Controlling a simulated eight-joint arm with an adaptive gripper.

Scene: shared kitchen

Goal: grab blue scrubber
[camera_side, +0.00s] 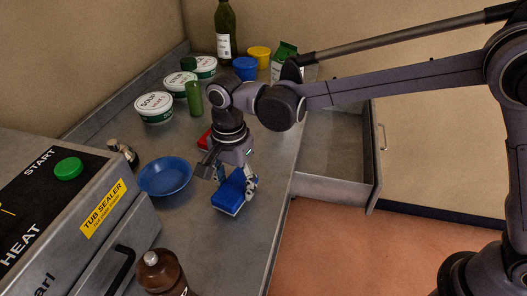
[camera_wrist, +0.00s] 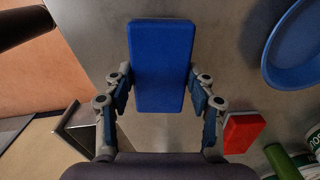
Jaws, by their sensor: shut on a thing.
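The blue scrubber (camera_side: 229,191) is a blue block with a pale underside, at the counter's right part in the side view. In the wrist view the blue scrubber (camera_wrist: 162,62) lies lengthwise between the fingers. My gripper (camera_side: 236,181) points down at it, and in the wrist view my gripper (camera_wrist: 160,92) has one finger on each long side of it. It is shut on the scrubber. Whether the scrubber is clear of the counter cannot be told.
A blue bowl (camera_side: 165,176) stands left of the scrubber. A red block (camera_wrist: 242,132) lies behind my gripper. Soup tubs (camera_side: 154,107), a green cylinder (camera_side: 194,98), and a bottle (camera_side: 226,32) stand farther back. An open drawer (camera_side: 335,189) is at right.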

